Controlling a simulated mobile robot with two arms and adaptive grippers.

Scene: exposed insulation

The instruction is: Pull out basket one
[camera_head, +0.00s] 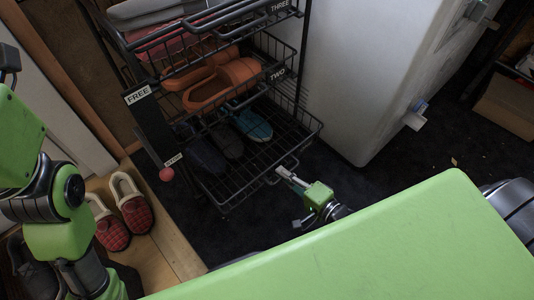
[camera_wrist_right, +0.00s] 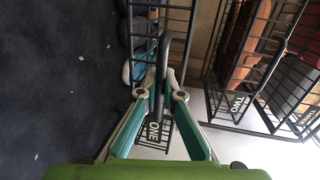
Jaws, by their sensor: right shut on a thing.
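Basket one (camera_head: 296,147) is the bottom black wire basket of a rack in the head view. Its front edge shows farther out than the baskets above. It holds dark shoes and a teal shoe (camera_head: 253,126). My right gripper (camera_head: 284,174) is at its front edge. In the right wrist view the fingers (camera_wrist_right: 160,84) are shut on the dark handle bar (camera_wrist_right: 161,62) of the basket. A label reading ONE (camera_wrist_right: 153,131) hangs just beyond the fingers. My left arm shows at the left of the head view, but its gripper does not.
Basket two (camera_head: 262,88) above holds orange shoes (camera_head: 222,83); basket three (camera_head: 232,24) is on top. A white cabinet (camera_head: 345,80) stands to the right. Red plaid slippers (camera_head: 131,205) sit on a wooden ledge at left. Dark floor lies in front of the rack.

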